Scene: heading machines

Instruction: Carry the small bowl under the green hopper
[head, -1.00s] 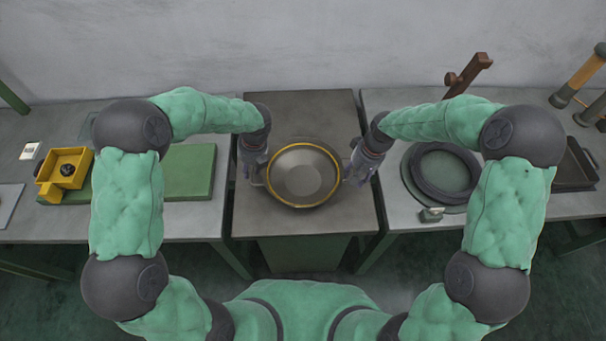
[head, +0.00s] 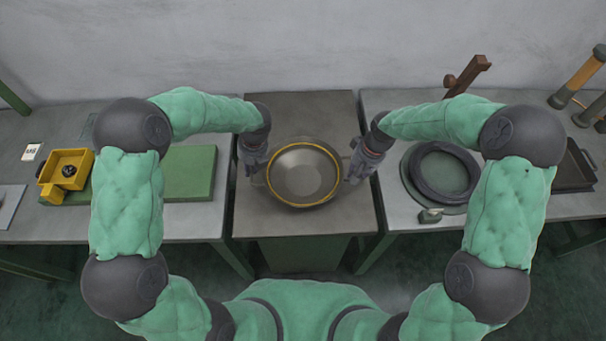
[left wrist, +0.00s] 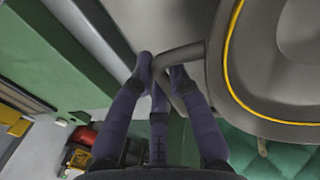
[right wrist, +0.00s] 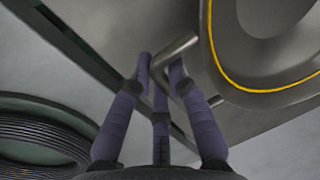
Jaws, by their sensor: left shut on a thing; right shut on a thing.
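The bowl (head: 303,178) is dark grey and round, with a yellow ring inside its rim and a handle on each side. It is upright over the middle table in the head view; I cannot tell whether it touches the top. My left gripper (head: 254,170) is shut on its left handle, which shows between the fingers in the left wrist view (left wrist: 182,58). My right gripper (head: 355,172) is shut on its right handle, seen in the right wrist view (right wrist: 174,50). I cannot make out a green hopper in any view.
The middle table (head: 300,110) is otherwise bare. On the left table are a green plate (head: 190,172) and a yellow box (head: 66,172). On the right table are a dark ring (head: 444,172), a small metal block (head: 430,215) and a dark tray (head: 575,165). A wall stands behind.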

